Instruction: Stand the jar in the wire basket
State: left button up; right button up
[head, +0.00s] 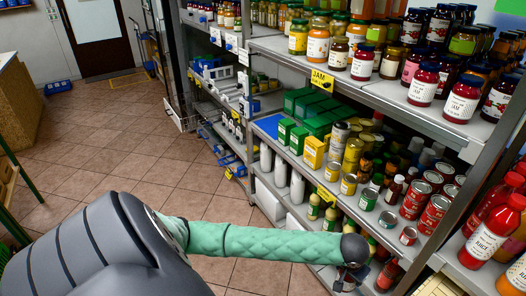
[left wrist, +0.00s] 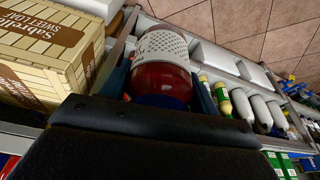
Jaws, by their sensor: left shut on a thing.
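The jar (left wrist: 160,75) has red contents, a pale dotted label and a blue lid. In the left wrist view it sits between the two fingers of my left gripper (left wrist: 162,92), which is shut on it. In the head view my left gripper (head: 350,279) is low at the front of the shelving, beyond the teal sleeve, small and dark; I cannot make out the jar there for sure. I cannot clearly identify the wire basket; a pale slatted object (head: 438,286) shows partly at the bottom right edge. My right gripper is not in view.
Shelving (head: 420,118) full of jars, tins and bottles stands on the right. A yellow JAM tag (head: 322,80) hangs on the upper shelf edge. A printed carton (left wrist: 45,50) is beside the jar in the left wrist view.

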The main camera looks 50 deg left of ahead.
aim_at(185, 116)
jog(key=j+u, duration=0.4)
jog(key=i+j+u, duration=0.2)
jog(key=j+u, duration=0.2)
jog(key=i+j+u, duration=0.2)
jog(key=j+u, duration=0.25)
jog(key=i+j+u, duration=0.25)
jog(key=j+u, duration=0.15)
jog(key=i+j+u, duration=0.25)
jog(key=u, duration=0.15)
jog(key=i+j+u, duration=0.15)
jog(key=i+u, duration=0.25)
jog(key=i+j+u, duration=0.1)
jog(key=i, duration=0.55)
jog(key=i+j, duration=0.2)
jog(key=i, duration=0.5)
jog(key=i+j+z, duration=0.15)
jog(key=i+z, duration=0.3)
jog(key=i+j+z, duration=0.25)
jog(key=z, duration=0.2)
jog(key=i+j+z, duration=0.3)
jog(key=z, duration=0.15)
jog(key=i+j+z, duration=0.2)
jog(key=j+z, duration=0.2)
jog(key=j, duration=0.2)
jog(key=i+j+z, duration=0.15)
jog(key=j+z, duration=0.75)
jog(key=j, duration=0.2)
jog(key=i, duration=0.05)
